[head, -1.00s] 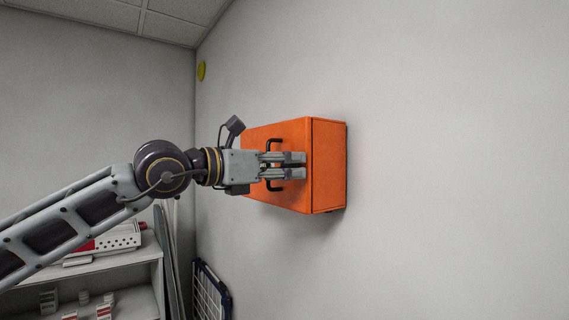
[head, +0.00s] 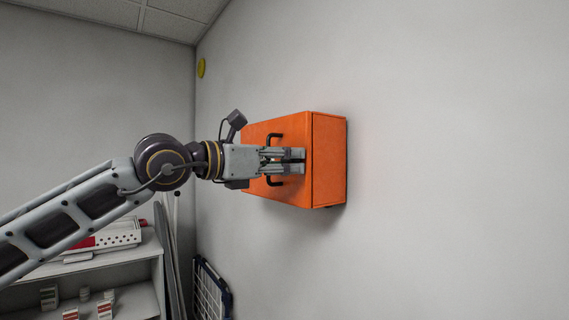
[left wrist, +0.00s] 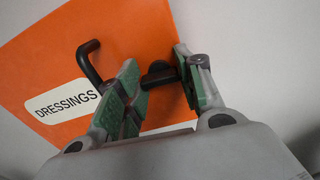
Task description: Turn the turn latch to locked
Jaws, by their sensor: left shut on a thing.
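An orange cabinet (head: 328,160) is on the wall, with a white DRESSINGS label (left wrist: 67,102) showing in the left wrist view. A black handle (head: 274,137) stands out from its front, and part of it shows in the left wrist view (left wrist: 86,60). My left gripper (head: 292,161) is at the cabinet front, level with the middle of the handle. In the left wrist view its green-padded fingers (left wrist: 162,85) are shut on a black piece, which looks like the turn latch (left wrist: 158,76). The fingers partly hide the latch, and I cannot tell its exact angle. My right gripper is not in view.
White shelves (head: 95,272) with boxes stand at the lower left, and a dark-framed rack (head: 210,290) leans by the wall. A yellow disc (head: 201,68) is on the wall. The wall right of the cabinet is bare.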

